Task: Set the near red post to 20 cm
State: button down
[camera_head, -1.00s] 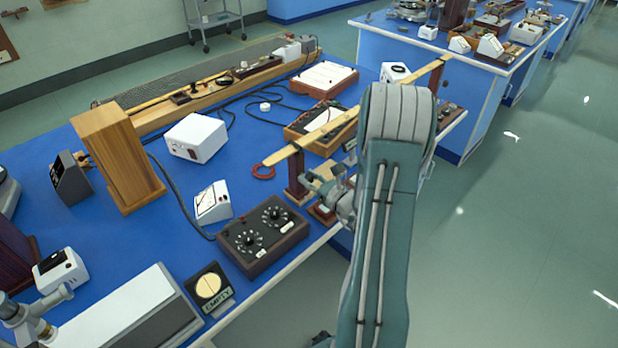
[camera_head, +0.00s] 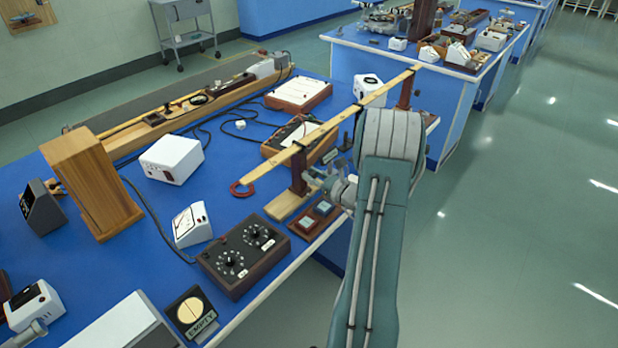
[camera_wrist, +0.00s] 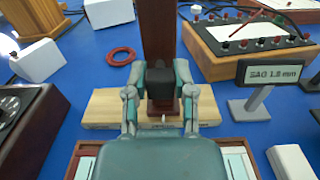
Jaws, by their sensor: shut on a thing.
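The near red post (camera_head: 299,172) is dark red-brown and upright. It stands under the pale wooden beam (camera_head: 332,127), a little in from the beam's near end. In the wrist view the post (camera_wrist: 158,30) rises straight ahead from a pale wooden base (camera_wrist: 105,107). My gripper (camera_wrist: 160,103) is shut on the post's low part, where a black block (camera_wrist: 160,78) sits. The exact contact is partly hidden by my fingers. A far red post (camera_head: 405,90) is under the beam's other end. A small sign (camera_wrist: 275,72) reads "SAG 1.8 mm".
A red ring (camera_head: 242,189) lies by the beam's near end. A dark dial box (camera_head: 243,258) stands to the left of my gripper at the bench's front edge. A terminal box (camera_wrist: 245,45) stands right of the post. The floor on the right is clear.

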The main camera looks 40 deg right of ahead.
jog(key=shift+a, duration=0.1)
jog(key=shift+c, duration=2.2)
grip_release()
jog(key=shift+s+d, duration=0.2)
jog(key=shift+s, duration=0.1)
jog(key=s, duration=1.1)
jog(key=shift+s+d, duration=0.15)
jog(key=shift+d, duration=0.25)
